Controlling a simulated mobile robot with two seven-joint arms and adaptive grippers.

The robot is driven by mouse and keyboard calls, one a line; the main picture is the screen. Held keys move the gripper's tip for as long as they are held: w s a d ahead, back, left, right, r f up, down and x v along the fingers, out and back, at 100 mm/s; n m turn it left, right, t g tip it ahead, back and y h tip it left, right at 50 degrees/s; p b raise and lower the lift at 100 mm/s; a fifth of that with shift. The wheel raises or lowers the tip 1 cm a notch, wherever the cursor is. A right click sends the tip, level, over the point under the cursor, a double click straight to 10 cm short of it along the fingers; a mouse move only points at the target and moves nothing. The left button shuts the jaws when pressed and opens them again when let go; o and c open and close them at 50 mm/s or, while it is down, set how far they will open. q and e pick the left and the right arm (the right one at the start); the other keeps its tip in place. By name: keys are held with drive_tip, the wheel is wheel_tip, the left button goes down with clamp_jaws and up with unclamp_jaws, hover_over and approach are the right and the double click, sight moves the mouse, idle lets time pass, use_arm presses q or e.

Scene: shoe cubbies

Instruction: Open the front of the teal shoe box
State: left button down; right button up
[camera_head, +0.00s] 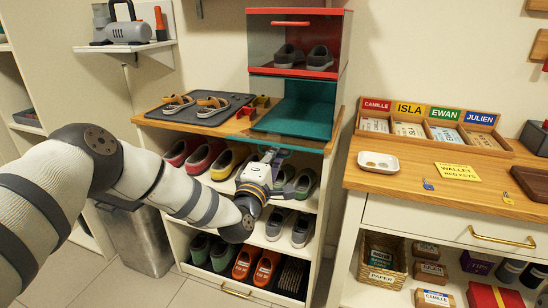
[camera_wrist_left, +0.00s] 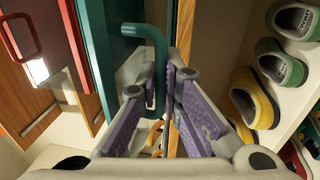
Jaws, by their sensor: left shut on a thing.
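The teal shoe box (camera_head: 304,106) stands on the wooden cubby top, under a red-framed box. Its teal inside shows openly in the head view and looks empty. Its clear front (camera_head: 296,146) appears folded down and outward at the cubby's front edge; its exact angle is hard to tell. My left gripper (camera_head: 268,158) is just below and in front of that edge. In the left wrist view, my left gripper (camera_wrist_left: 160,108) is shut on the bent teal handle (camera_wrist_left: 152,36), which runs between the fingers. My right gripper is out of view.
The red-framed box (camera_head: 333,42) above holds grey shoes behind a closed front. A dark tray (camera_head: 236,117) with sandals lies left of the teal box. Shoes fill the shelves below, close to my left gripper. A wooden desk (camera_head: 400,178) stands to the right.

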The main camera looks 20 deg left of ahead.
use_arm(q)
drive_tip(key=c, duration=2)
unclamp_jaws()
drive_tip(key=shift+f, duration=0.1)
drive_tip(key=s, duration=0.4)
drive_tip(key=s+f, duration=0.1)
drive_tip(key=s, duration=0.7)
drive_tip(key=shift+a+f, duration=0.2)
drive_tip(key=shift+f, duration=0.15)
